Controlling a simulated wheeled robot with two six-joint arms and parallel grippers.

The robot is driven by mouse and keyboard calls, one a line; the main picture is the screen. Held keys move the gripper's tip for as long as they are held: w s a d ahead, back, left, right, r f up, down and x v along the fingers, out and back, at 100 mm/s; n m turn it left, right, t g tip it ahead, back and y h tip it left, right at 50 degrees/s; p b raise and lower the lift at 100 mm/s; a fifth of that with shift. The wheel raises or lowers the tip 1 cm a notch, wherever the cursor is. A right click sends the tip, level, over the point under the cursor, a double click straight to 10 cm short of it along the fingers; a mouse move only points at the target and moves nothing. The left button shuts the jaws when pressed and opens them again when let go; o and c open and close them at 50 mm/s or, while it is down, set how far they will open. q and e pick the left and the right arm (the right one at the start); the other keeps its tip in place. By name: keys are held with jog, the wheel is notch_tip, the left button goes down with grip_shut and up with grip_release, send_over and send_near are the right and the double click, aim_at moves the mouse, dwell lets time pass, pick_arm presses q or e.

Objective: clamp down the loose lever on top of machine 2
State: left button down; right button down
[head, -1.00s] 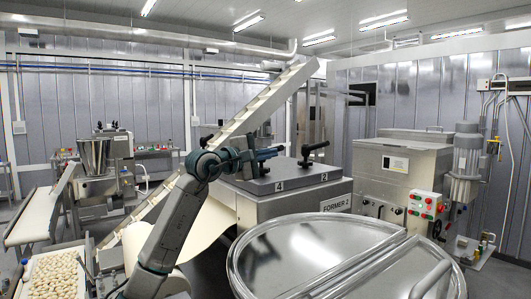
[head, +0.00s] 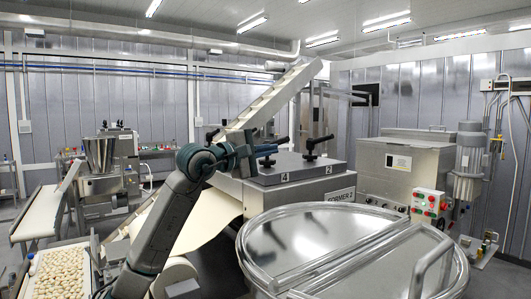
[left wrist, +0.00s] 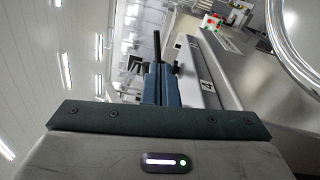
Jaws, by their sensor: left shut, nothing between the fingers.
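Machine 2, marked FORMER 2 (head: 338,196), stands in mid head view with a dark top plate marked 4 and 2. One black lever (head: 320,144) stands near the 2, its handle tilted up. A second black lever (head: 266,161) near the 4 is partly hidden by my gripper. My left gripper (head: 276,147) is shut and empty, over the plate's left part. In the left wrist view its blue fingers (left wrist: 155,86) point forward, with a black knob (left wrist: 176,69) beside them; I cannot tell whether it is touched. Which lever is loose is unclear. My right gripper is not in view.
A large round steel lid (head: 330,240) with a handle fills the front. A sloping conveyor (head: 275,98) rises behind machine 2. A steel cabinet (head: 398,165) and a control box with buttons (head: 429,205) stand right. A tray of pasta (head: 60,275) lies front left.

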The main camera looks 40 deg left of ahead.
pick_arm(q)
jog(key=d, duration=0.1)
jog(key=s+d, duration=0.1)
jog(key=d, duration=0.3)
jog(key=shift+s+f, duration=0.2)
jog(key=shift+f, duration=0.2)
jog(key=shift+w, duration=0.1)
jog(key=shift+f, duration=0.1)
